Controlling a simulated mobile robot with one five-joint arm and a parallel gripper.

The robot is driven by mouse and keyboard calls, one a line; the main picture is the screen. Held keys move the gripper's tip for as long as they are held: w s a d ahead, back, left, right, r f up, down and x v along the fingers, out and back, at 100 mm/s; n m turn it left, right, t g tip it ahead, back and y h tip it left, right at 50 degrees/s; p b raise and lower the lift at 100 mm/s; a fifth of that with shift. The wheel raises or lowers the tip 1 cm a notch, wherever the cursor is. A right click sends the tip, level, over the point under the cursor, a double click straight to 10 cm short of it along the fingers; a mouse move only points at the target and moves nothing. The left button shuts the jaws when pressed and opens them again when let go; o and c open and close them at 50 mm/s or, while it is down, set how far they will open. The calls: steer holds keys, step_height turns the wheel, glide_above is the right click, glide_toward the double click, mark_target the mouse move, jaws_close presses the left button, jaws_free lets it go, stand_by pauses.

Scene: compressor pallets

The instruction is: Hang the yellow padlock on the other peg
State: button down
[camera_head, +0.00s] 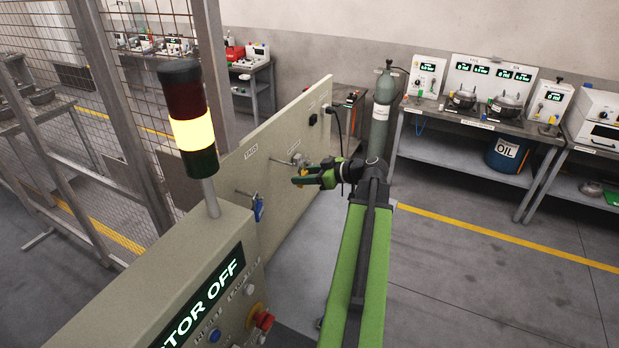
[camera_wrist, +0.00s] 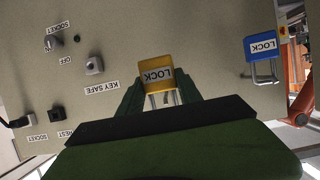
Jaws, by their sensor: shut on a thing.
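My gripper (camera_head: 306,176) is shut on the yellow padlock (camera_wrist: 155,76) in front of the beige panel (camera_wrist: 205,60). The padlock also shows in the head view (camera_head: 300,181). In the wrist view its LOCK label is upside down and its metal shackle lies between my fingers. A blue padlock (camera_wrist: 263,46) hangs at the panel to the right; in the head view it hangs (camera_head: 258,209) from a thin peg (camera_head: 245,194), nearer than my gripper.
A key safe knob (camera_wrist: 95,65), a switch (camera_wrist: 55,41) and a plugged cable (camera_wrist: 20,122) stick out of the panel. A signal tower (camera_head: 189,120) stands on the console at left. A gas cylinder (camera_head: 384,100) and workbench (camera_head: 475,125) are behind; floor at right is clear.

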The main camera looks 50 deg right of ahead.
steer(key=shift+r+b+x, duration=0.25)
steer(key=shift+b+x, duration=0.05)
steer(key=shift+x, duration=1)
steer(key=shift+r+b+x, duration=0.25)
steer(key=shift+x, duration=1.1)
steer(key=shift+w, duration=0.25)
steer(key=c, duration=0.7)
jaws_free()
steer(key=shift+p+v, duration=3.35)
steer(key=shift+v, duration=5.45)
steer(key=shift+s+a+f, duration=0.1)
steer(key=shift+f, duration=0.05)
